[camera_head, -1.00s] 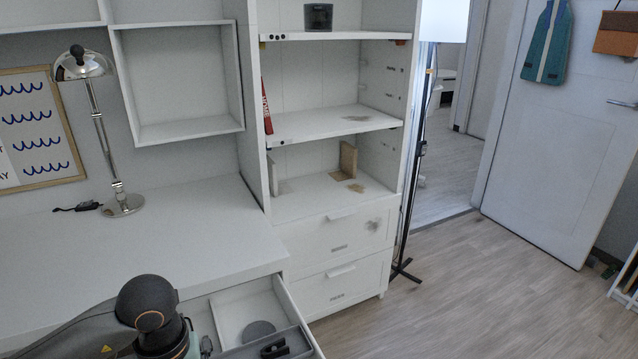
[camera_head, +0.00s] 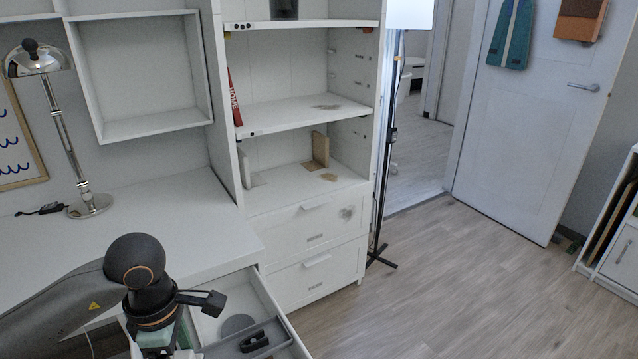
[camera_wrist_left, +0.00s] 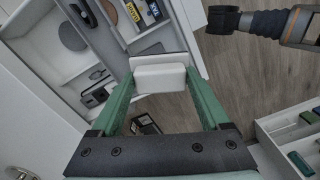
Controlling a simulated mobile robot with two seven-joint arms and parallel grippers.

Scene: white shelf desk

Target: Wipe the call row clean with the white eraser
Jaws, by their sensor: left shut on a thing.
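The white eraser (camera_wrist_left: 160,78) is a pale block between the two green fingers of my left gripper (camera_wrist_left: 160,84) in the left wrist view. The gripper is shut on it, in front of the open drawer's wall. In the head view my left arm comes in at the lower left, over the desk front, and the eraser is hidden. A framed board (camera_head: 14,150) with blue wavy lines is cut off at the left edge. No label shows there, so I cannot tell which row is the call row. My right gripper is not in view.
The open drawer (camera_head: 291,335) holds a grey disc (camera_head: 237,324) and a black item (camera_head: 254,341). A lamp (camera_head: 62,130) stands on the white desk (camera_head: 150,208), whose middle is clear. A white shelf unit (camera_head: 300,105) stands to the right, with open floor (camera_head: 440,280) beyond.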

